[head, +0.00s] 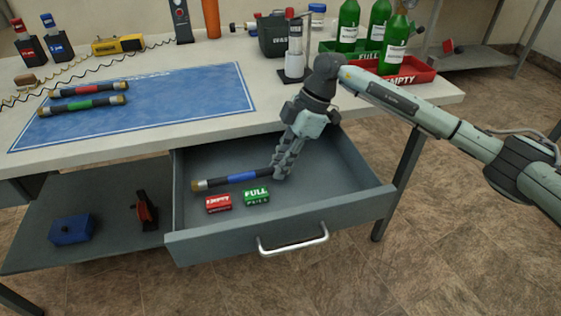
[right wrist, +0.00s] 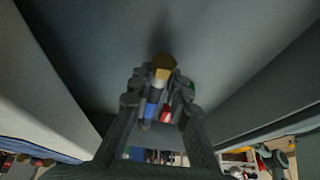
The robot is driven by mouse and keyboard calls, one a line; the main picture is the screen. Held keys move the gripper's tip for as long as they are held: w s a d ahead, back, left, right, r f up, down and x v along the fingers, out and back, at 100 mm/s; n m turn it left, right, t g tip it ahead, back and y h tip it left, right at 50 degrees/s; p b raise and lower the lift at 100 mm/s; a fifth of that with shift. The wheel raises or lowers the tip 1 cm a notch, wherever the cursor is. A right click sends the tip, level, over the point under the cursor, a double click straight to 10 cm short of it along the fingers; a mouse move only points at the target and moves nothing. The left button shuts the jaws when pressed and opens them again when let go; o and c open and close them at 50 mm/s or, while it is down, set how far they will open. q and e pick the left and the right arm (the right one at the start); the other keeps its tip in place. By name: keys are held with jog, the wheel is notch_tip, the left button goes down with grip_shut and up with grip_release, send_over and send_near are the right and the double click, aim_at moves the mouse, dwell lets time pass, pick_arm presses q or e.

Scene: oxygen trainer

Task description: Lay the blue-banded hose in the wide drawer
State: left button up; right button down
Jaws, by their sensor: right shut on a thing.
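The blue-banded hose (head: 242,177) is dark with a brass end at its left and lies level inside the open wide drawer (head: 345,195). My right gripper (head: 280,172) reaches down into the drawer and is shut on the hose's right end. In the right wrist view, the gripper's fingers (right wrist: 160,95) close around the hose, with its brass end (right wrist: 163,65) and blue band (right wrist: 150,108) in sight. I cannot tell whether the hose touches the drawer floor. My left gripper is not in view.
A red EMPTY block (head: 218,203) and a green FULL block (head: 256,197) sit in the drawer in front of the hose. Red- and green-banded hoses (head: 85,104) lie on the blue mat (head: 190,100). Green bottles (head: 348,25) stand at the back right. The drawer's right side is clear.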

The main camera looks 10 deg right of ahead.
jog(key=shift+f, duration=0.55)
jog(key=c, duration=1.4)
grip_release()
jog(key=shift+c, duration=0.2)
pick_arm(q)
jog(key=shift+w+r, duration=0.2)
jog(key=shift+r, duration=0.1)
pick_arm(e)
jog(key=v, duration=0.5)
jog(key=shift+a, duration=0.2)
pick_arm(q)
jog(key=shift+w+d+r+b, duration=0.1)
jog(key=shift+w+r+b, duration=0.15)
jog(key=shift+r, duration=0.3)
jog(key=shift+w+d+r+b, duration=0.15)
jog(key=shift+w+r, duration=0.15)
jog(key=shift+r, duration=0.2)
pick_arm(e)
jog(key=v, duration=0.8)
jog(key=shift+r, duration=0.15)
